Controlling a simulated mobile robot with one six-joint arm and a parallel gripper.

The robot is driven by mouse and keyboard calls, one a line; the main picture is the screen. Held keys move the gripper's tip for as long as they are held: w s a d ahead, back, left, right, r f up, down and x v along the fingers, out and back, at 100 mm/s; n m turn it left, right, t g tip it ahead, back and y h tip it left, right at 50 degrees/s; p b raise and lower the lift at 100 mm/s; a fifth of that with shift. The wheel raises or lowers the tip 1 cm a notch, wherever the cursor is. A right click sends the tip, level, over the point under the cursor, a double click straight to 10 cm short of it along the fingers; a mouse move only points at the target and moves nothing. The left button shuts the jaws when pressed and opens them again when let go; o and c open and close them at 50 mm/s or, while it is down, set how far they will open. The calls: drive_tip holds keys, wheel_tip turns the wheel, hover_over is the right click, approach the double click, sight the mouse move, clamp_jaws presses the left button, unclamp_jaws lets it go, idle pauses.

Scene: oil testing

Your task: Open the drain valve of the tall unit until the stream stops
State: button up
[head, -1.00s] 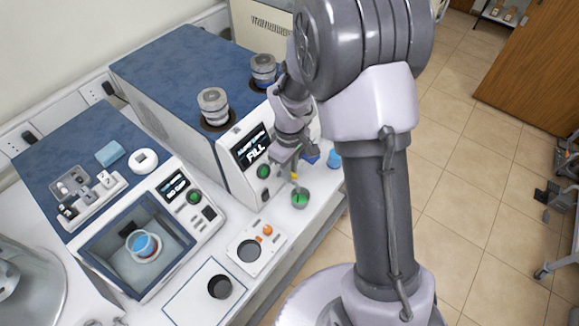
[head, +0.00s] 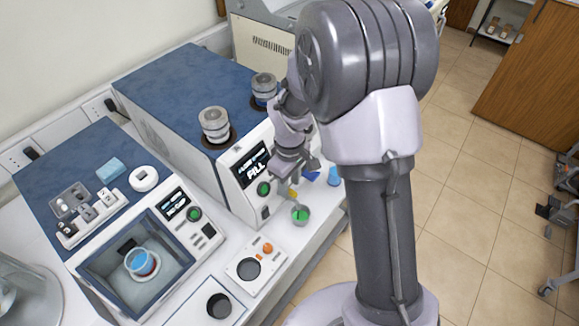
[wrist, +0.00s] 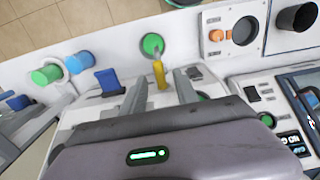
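The tall unit (head: 185,92) has a blue top and a lit FILL display. A yellow valve lever (wrist: 159,74) points up the picture in the wrist view, between the two fingers of my gripper (wrist: 160,92). The lever also shows under the gripper in the head view (head: 292,193). The gripper is open, with space visible on both sides of the lever. A cup with green content (wrist: 153,45) stands just beyond the lever. A blue lever (wrist: 108,80) is to the left of my fingers. I cannot make out any stream; my gripper partly covers the outlet area.
A shorter unit (head: 75,165) with a NO CUP style display and a cup in its bay stands at left. A panel with an orange button (head: 256,262) lies in front. Blue (wrist: 80,62) and green (wrist: 45,75) cups sit near the bench edge.

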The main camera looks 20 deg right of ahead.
sight(290, 190)
wheel_tip(290, 190, up, 16)
drive_tip(key=p, duration=0.3)
drive_tip(key=s+a+f+m+t+b, duration=0.1)
drive_tip(key=s+f+m+t+b, duration=0.1)
drive_tip(key=s+b, duration=0.4)
drive_tip(key=s+a+f+m+t+y+b, duration=0.1)
drive_tip(key=s+f+m+t+b, duration=0.1)
drive_tip(key=s+f+m+b, duration=0.2)
drive_tip(key=s+a+f+m+t+y+b, duration=0.1)
drive_tip(key=s+f+m+b, duration=0.2)
drive_tip(key=s+b, duration=0.7)
drive_tip(key=m, duration=0.2)
drive_tip(key=shift+a+f+m+t+b, duration=0.25)
drive_tip(key=shift+m+t+b, duration=0.05)
drive_tip(key=shift+m+t, duration=0.1)
idle(1.1)
